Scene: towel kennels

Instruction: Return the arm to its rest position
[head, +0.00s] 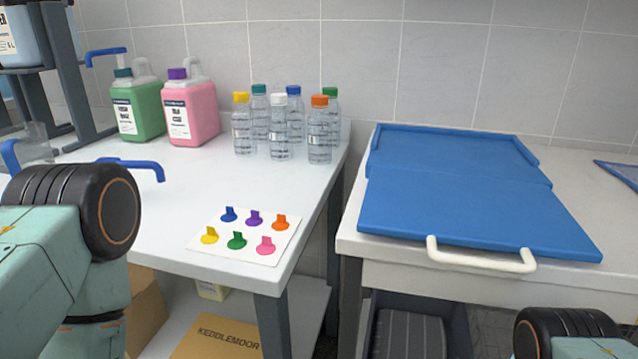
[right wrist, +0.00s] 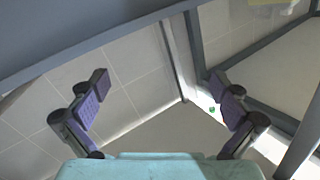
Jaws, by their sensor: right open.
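My right gripper (right wrist: 162,98) shows in the right wrist view. Its two purple-padded fingers are spread wide apart with nothing between them. Behind them are tiled wall, grey frame bars and a pale floor, with no object close to the fingers. In the head view only a dark joint of my right arm (head: 566,332) shows at the bottom right edge, below the right table. My left arm (head: 75,235) comes in at the left of the head view, in front of the left table. Its gripper is out of the picture.
The left table (head: 190,215) holds a green jug (head: 138,105), a pink jug (head: 190,110), several capped bottles (head: 280,130) and a card of coloured tabs (head: 205,246). A blue board (head: 450,215) with a white handle (head: 480,262) lies on the right table (head: 355,246). A gap separates the tables.

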